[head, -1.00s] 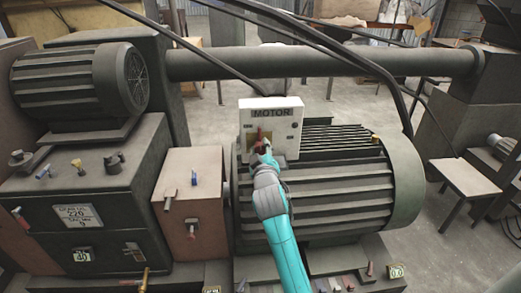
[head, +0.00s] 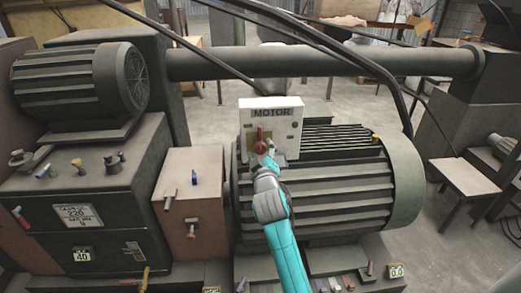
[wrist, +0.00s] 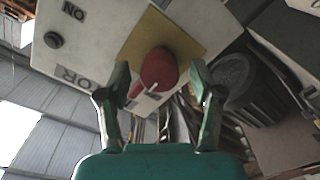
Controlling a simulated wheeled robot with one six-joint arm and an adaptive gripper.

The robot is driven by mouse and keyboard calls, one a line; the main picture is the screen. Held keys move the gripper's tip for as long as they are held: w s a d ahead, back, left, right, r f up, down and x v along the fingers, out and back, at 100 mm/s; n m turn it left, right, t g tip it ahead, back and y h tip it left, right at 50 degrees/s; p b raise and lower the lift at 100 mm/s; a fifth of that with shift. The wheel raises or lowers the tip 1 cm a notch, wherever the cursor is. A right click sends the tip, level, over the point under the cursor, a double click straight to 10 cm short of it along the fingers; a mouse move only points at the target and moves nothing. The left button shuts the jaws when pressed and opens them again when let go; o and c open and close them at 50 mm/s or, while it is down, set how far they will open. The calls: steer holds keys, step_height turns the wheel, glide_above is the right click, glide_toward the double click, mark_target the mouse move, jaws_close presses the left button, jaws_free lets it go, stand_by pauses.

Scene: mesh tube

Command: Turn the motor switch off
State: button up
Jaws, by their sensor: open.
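The motor switch is a white box (head: 288,146) labelled MOTOR, standing at the near side of the large ribbed motor in the head view. Its red lever (head: 261,142) stands out from a yellowish plate on the box front. In the wrist view the box (wrist: 85,40) appears upside down, with an ON label. The lever's rounded red end (wrist: 157,68) faces the camera, between the fingertips in the picture. My gripper (head: 268,157) is open just in front of the lever. Its two fingers are apart in the wrist view (wrist: 160,80); contact with the lever cannot be told.
The ribbed motor (head: 325,190) lies below and right of the box. A thick horizontal pipe (head: 320,63) and black cables (head: 375,70) pass behind and above. A dark gearbox (head: 75,200) with small levers and a brown box (head: 192,215) stand at left.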

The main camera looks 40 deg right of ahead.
steer(key=v, duration=1)
steer(key=shift+s+a, duration=0.2)
steer(key=shift+s, duration=0.05)
